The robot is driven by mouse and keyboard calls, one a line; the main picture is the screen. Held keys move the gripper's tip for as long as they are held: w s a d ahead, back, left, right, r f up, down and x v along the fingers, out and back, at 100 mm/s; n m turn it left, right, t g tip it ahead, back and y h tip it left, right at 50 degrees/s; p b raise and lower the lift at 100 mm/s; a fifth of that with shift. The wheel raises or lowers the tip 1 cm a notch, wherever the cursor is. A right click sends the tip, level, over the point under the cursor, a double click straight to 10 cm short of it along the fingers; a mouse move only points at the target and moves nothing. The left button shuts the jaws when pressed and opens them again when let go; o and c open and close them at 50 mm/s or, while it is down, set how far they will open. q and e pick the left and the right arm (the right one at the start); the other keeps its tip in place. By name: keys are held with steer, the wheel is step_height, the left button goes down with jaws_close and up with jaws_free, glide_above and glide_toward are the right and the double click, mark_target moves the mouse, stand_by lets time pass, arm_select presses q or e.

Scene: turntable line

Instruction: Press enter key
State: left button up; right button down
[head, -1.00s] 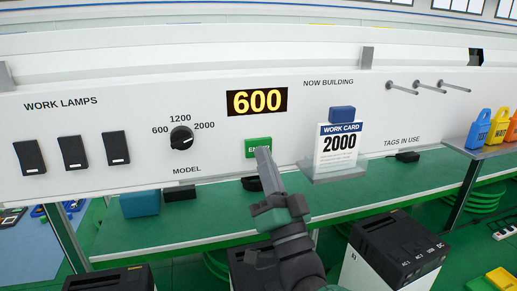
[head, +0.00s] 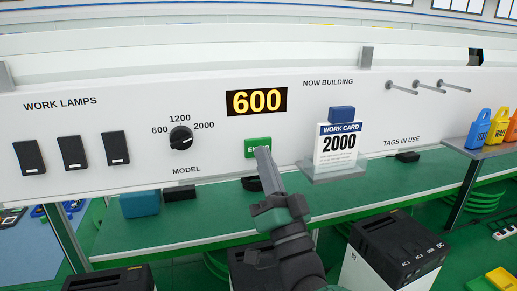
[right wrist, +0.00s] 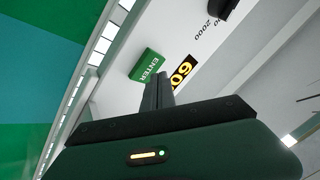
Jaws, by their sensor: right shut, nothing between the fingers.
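The green enter key (head: 257,143) is on the white panel, below the display (head: 257,102) that reads 600. My right gripper (head: 263,152) is shut and empty. Its fingertips overlap the lower right part of the key in the head view and hide part of its word. In the right wrist view the fingertips (right wrist: 159,78) are at the key's edge; I cannot tell whether they touch it. My left gripper is not in view.
The model knob (head: 181,138) is left of the key, with three lamp switches (head: 73,152) farther left. A work card reading 2000 (head: 339,150) stands in a holder to the right. Bare pegs (head: 428,84) and coloured tags (head: 480,128) are at the right.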

steer(key=shift+w+a+b, duration=0.1)
steer(key=shift+w+b, duration=0.15)
steer(key=shift+b, duration=0.2)
steer(key=shift+w, duration=0.1)
steer(key=shift+w+a+r, duration=0.1)
steer(key=shift+w, duration=0.3)
stand_by(0.6)
steer(key=shift+s+b, duration=0.1)
steer(key=shift+b, duration=0.3)
steer(key=shift+s+b, duration=0.35)
steer(key=shift+b, duration=0.05)
steer(key=shift+s+d, duration=0.2)
steer(key=shift+s, duration=0.15)
